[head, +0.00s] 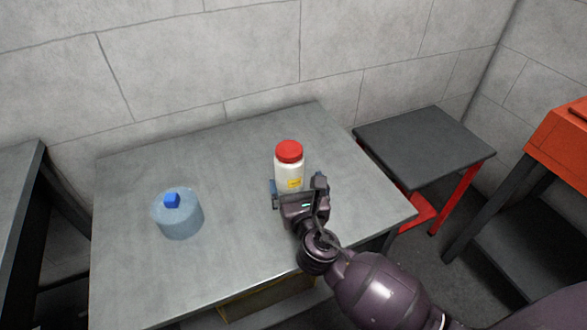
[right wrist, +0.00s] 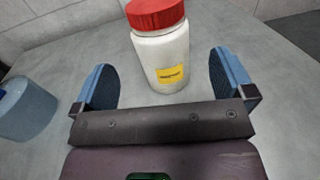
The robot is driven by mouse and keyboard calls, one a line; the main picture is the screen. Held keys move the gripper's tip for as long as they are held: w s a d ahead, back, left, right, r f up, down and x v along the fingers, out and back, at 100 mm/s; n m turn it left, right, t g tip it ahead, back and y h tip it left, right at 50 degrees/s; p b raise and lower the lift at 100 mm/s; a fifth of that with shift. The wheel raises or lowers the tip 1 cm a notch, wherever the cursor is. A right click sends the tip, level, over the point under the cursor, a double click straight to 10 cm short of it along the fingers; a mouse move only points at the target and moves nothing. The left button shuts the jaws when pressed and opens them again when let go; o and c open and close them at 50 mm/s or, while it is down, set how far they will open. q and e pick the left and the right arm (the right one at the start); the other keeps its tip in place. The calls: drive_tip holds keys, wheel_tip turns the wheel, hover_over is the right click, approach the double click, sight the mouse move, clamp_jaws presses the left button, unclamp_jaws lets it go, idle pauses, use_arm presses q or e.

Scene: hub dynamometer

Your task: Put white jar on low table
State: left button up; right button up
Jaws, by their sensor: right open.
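The white jar (head: 289,168) has a red lid and a yellow label and stands upright on the grey table (head: 240,250). My right gripper (head: 297,187) is just in front of the jar, on the near side. In the right wrist view the jar (right wrist: 161,50) stands between and slightly beyond the two blue fingers, with a gap on both sides. The right gripper (right wrist: 164,82) is open and holds nothing. A low table (head: 425,140) with a dark top and red legs stands to the right of the grey table. My left gripper is not in view.
A translucent blue container (head: 180,217) with a blue knob stands on the grey table, left of the jar; it also shows in the right wrist view (right wrist: 24,110). An orange box (head: 560,135) is at the far right. The low table's top is clear. A block wall runs behind.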

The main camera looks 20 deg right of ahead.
drive_tip(key=s, duration=0.3)
drive_tip(key=shift+s+a, duration=0.1)
drive_tip(key=shift+a, duration=0.2)
drive_tip(key=shift+s, duration=0.3)
